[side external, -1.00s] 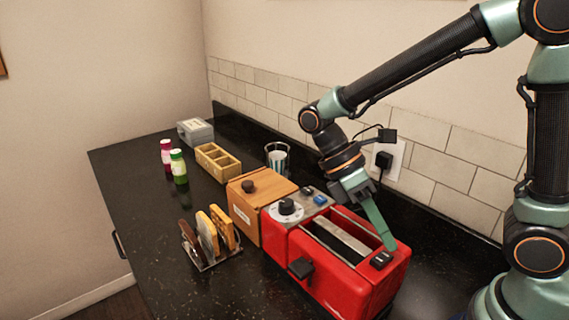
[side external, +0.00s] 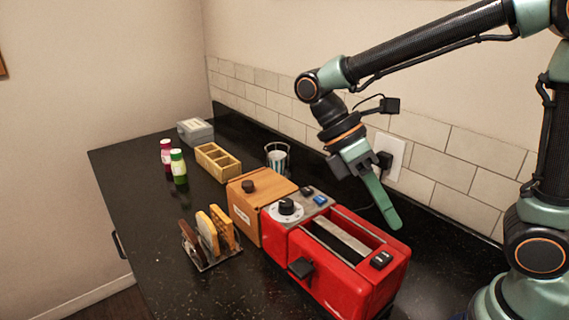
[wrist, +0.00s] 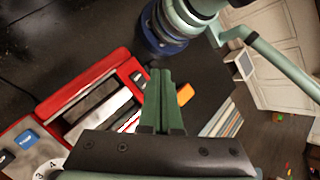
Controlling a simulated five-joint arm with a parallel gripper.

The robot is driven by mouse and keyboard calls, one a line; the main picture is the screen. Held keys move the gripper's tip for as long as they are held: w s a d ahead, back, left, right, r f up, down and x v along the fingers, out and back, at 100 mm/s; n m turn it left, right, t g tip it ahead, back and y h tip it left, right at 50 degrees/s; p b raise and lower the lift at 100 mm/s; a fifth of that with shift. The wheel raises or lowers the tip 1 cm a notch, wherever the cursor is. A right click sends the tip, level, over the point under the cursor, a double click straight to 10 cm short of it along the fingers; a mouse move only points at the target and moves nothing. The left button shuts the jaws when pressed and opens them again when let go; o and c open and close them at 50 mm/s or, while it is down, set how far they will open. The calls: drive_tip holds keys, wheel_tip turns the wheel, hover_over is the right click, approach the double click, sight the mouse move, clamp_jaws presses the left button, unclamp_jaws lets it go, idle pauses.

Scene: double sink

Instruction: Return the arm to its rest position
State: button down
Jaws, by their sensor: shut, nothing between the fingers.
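My gripper (side external: 393,219) is shut and empty. In the side external view its green fingers point down and to the right, in the air above the back right part of the red toaster (side external: 338,292). The fingers look clear of the toaster. In the wrist view my gripper (wrist: 161,74) shows its two fingers pressed together, with the red toaster (wrist: 50,107) behind and to the left of them.
A wooden box (side external: 246,219) adjoins the toaster. A rack with toast slices (side external: 217,230) stands in front. Two bottles (side external: 178,166), a wooden tray (side external: 218,163), a grey box (side external: 195,132) and a glass (side external: 277,157) stand farther back. The tiled wall with an outlet (side external: 391,152) is behind my gripper.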

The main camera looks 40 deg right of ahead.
drive_tip(key=w+d+r+m+t+y, duration=0.2)
drive_tip(key=w+d+m+t, duration=0.4)
drive_tip(key=m+t, duration=0.4)
drive_tip(key=shift+w+d+m+t, duration=0.3)
drive_tip(key=shift+w+d+t, duration=0.1)
drive_tip(key=shift+t, duration=1.1)
